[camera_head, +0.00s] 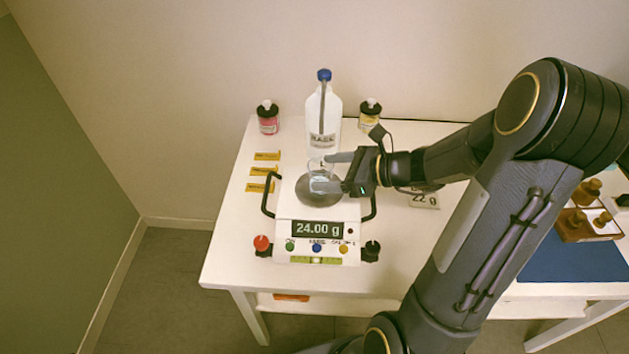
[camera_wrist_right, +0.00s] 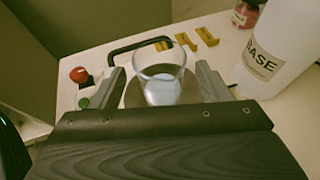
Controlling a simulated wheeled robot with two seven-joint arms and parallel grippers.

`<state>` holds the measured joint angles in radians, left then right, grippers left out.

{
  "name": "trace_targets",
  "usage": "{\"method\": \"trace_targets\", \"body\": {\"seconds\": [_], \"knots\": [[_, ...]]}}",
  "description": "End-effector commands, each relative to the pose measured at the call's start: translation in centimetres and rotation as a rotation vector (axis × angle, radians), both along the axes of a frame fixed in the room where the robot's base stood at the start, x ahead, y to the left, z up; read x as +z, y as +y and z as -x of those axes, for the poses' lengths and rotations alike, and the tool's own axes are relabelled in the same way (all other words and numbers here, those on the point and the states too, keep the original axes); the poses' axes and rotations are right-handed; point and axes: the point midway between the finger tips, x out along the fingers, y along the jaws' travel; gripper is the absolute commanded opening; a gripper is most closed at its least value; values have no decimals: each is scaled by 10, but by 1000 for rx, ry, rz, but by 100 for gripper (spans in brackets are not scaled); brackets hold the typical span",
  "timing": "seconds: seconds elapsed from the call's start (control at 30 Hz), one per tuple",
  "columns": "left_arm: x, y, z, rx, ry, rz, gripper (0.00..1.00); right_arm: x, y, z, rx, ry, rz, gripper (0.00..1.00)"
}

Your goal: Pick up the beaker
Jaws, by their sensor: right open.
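A clear glass beaker (camera_head: 319,177) with pale contents stands on the round dark pan of the white scale (camera_head: 290,226). My right gripper (camera_head: 335,172) reaches in from the right at the beaker. In the right wrist view the beaker (camera_wrist_right: 160,80) stands between the two fingers of the open gripper (camera_wrist_right: 160,88), with one finger on each side. I cannot tell whether a finger touches the glass. The left gripper is not in view.
A white bottle labelled BASE (camera_head: 323,115) with a blue cap stands behind the scale, between a red bottle (camera_head: 268,119) and a pale yellow bottle (camera_head: 369,113). Black handles flank the scale. Yellow labels (camera_head: 264,171) lie at left. A wooden rack (camera_head: 588,222) stands at right.

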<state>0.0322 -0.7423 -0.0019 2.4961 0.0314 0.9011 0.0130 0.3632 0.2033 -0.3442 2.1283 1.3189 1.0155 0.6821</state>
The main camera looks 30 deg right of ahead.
Motion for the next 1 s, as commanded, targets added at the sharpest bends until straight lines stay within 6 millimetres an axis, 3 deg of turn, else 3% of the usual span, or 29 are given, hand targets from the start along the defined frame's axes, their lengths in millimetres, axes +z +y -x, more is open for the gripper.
{"method": "trace_targets", "body": {"seconds": [0.3,0.57,0.93,1.0], "knots": [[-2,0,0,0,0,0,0,-15,26,-30,3,0,1,70],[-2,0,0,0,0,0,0,-15,28,-32,1,-1,3,70],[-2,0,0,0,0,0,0,-15,27,-32,2,-1,2,22],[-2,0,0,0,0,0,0,-15,28,-32,2,-2,2,21]]}}
